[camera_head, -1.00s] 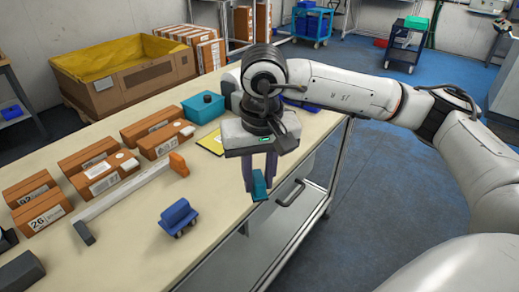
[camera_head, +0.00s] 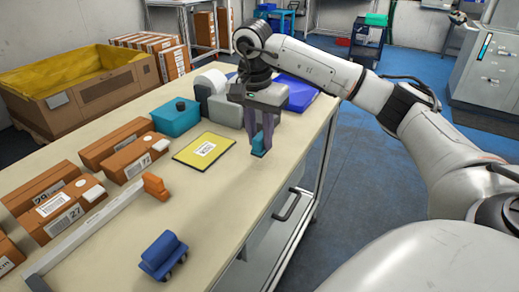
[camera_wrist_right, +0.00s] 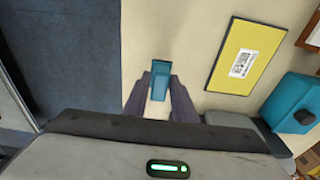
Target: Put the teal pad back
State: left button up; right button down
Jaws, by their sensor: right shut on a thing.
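The teal pad (camera_head: 258,147) is a small upright block between the fingers of my right gripper (camera_head: 262,138). The gripper is shut on it and points down over the right part of the table, near its edge. In the right wrist view the teal pad (camera_wrist_right: 160,80) shows between the two dark fingers of the gripper (camera_wrist_right: 160,90). I cannot tell whether its lower end touches the tabletop. My left gripper is not in view.
A yellow labelled sheet (camera_head: 203,150) lies left of the gripper, by a teal box (camera_head: 176,117) with a black knob. Brown cartons (camera_head: 139,158), an orange-ended bar (camera_head: 156,187) and a blue wheeled item (camera_head: 163,257) are on the table (camera_head: 235,215). Bare tabletop surrounds the pad.

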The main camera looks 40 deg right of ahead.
aim_at(260, 148)
jog(key=shift+f, duration=1.75)
jog(key=shift+f, duration=0.1)
jog(key=c, duration=1.5)
grip_release()
jog(key=shift+f, duration=0.1)
jog(key=shift+o, duration=0.2)
jog(key=r, duration=0.4)
jog(key=a+r+p, duration=0.1)
jog(key=r, duration=0.7)
jog(key=shift+s+a+r+p, duration=0.15)
jog(key=shift+s+a+p, duration=0.05)
jog(key=shift+p, duration=0.15)
